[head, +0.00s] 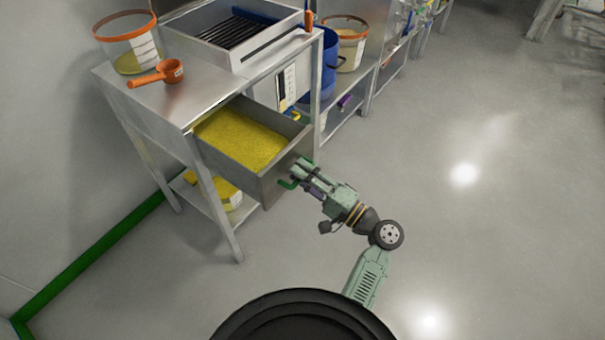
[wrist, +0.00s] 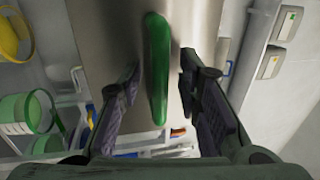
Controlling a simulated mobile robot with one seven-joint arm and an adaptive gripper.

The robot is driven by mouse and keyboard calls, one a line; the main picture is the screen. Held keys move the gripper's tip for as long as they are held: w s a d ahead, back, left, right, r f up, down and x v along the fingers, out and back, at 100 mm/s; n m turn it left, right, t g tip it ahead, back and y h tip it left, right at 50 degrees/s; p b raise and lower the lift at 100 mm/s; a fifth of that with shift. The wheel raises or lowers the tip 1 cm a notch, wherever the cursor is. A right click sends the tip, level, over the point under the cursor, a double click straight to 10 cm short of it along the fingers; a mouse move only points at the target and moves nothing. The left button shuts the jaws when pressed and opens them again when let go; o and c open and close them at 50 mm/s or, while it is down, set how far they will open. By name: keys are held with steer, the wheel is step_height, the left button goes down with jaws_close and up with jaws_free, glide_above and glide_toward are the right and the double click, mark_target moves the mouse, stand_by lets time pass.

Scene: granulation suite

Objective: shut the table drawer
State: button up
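The table drawer (head: 270,178) is a grey metal box pulled out from under the steel table (head: 186,108), holding yellow granules. Its green handle (head: 289,183) is on the front face, partly hidden by my gripper (head: 301,174) in the head view. In the wrist view the drawer front (wrist: 105,35) fills the middle. The green handle (wrist: 157,65) stands upright in the picture between the two fingers of my gripper (wrist: 160,82). The fingers are spread, with gaps showing on both sides of the handle.
An orange scoop (head: 156,75) and an orange-rimmed clear tub (head: 128,48) stand on the tabletop. A steel box with a dark grille (head: 240,38) is beside them. A yellow-filled container (head: 222,195) sits on the lower shelf. The floor (head: 470,235) to the right is clear.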

steer(key=shift+c, duration=0.2)
jaws_close()
stand_by(0.6)
